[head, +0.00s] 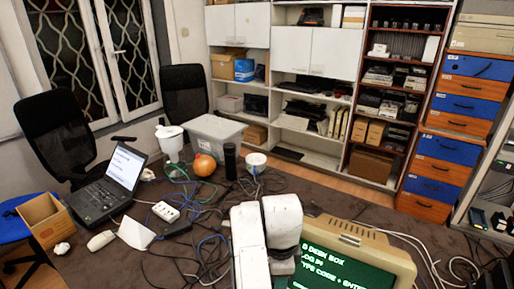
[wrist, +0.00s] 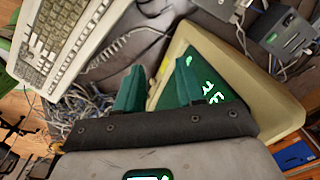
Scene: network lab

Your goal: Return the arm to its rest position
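My arm's white links (head: 266,238) rise at the bottom middle of the head view, over the desk (head: 350,208) and just left of a beige monitor (head: 385,250). In the wrist view my gripper (wrist: 158,84) has two green fingers standing apart, with nothing between them. Behind the fingers are the monitor's beige casing (wrist: 235,70) and green screen, partly covered by the right finger. I cannot tell how far the fingers are from the monitor. The gripper cannot be made out in the head view.
A keyboard (wrist: 68,42) lies upper left in the wrist view. In the head view, a laptop (head: 108,187), power strip (head: 166,211), orange ball-like object (head: 204,165), dark cylinder (head: 230,161), grey bin (head: 214,135) and tangled cables crowd the desk. Shelves (head: 320,80) stand behind.

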